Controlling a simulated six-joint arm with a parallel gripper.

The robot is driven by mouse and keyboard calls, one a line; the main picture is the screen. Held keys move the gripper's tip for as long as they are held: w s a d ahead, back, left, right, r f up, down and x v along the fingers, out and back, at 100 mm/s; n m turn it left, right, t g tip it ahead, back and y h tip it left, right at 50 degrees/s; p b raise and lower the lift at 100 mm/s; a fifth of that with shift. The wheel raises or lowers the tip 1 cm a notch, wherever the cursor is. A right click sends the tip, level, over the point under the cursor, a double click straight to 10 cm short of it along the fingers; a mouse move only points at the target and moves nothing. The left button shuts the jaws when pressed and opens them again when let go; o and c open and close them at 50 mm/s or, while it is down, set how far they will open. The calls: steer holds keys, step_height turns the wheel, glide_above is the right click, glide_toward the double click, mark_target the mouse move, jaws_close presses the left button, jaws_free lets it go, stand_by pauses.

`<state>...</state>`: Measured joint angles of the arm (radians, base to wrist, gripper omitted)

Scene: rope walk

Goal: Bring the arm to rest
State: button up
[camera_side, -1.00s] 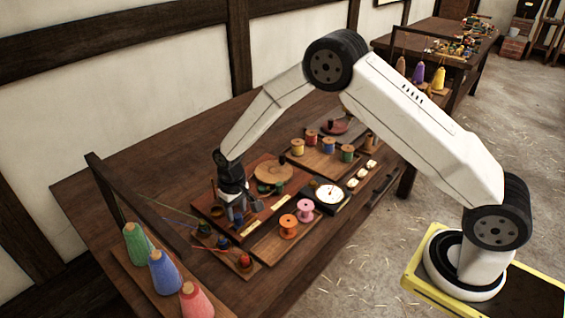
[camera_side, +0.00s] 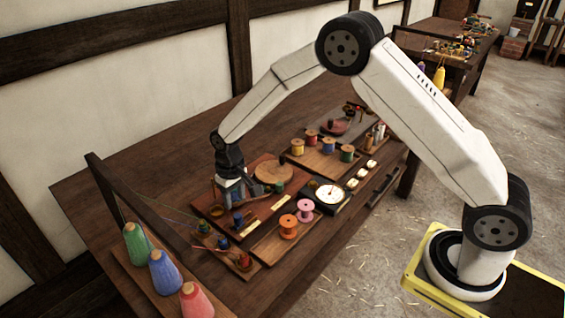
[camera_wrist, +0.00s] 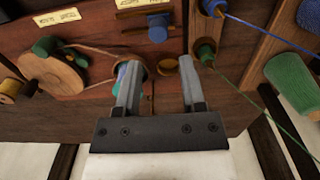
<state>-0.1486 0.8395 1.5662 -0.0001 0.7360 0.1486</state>
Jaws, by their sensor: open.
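My gripper (camera_side: 230,190) is over the left part of the red-brown board (camera_side: 252,220) on the workbench, pointing down. In the wrist view my gripper (camera_wrist: 158,82) is open, with its two grey fingers apart and nothing held between them. A small blue-green piece shows beside the left finger, partly hidden by it. A round brass-coloured piece (camera_wrist: 168,66) lies beyond the gap between the fingertips. My arm is bent in an arch above the bench.
A wooden disc (camera_side: 273,172), a white dial (camera_side: 329,194) and several spools, including an orange one (camera_side: 288,227), stand near the gripper. Green (camera_side: 136,245), blue (camera_side: 164,271) and pink cones (camera_side: 196,300) stand at the front left, with strands running to the board.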

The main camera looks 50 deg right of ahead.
steer(key=shift+s+d+r, duration=0.2)
steer(key=shift+s+r, duration=0.1)
steer(key=shift+r, duration=0.1)
steer(key=s+d+r+t, duration=0.1)
steer(key=s+d+r, duration=0.1)
steer(key=s, duration=0.5)
steer(key=s+d+r, duration=0.2)
steer(key=s+r, duration=0.1)
steer(key=s, duration=0.4)
steer(key=s+d+r+t, duration=0.1)
steer(key=s+d+r, duration=0.2)
steer(key=s, duration=0.4)
steer(key=shift+s+r+t, duration=0.2)
steer(key=shift+r+t, duration=0.1)
steer(key=shift+r, duration=0.05)
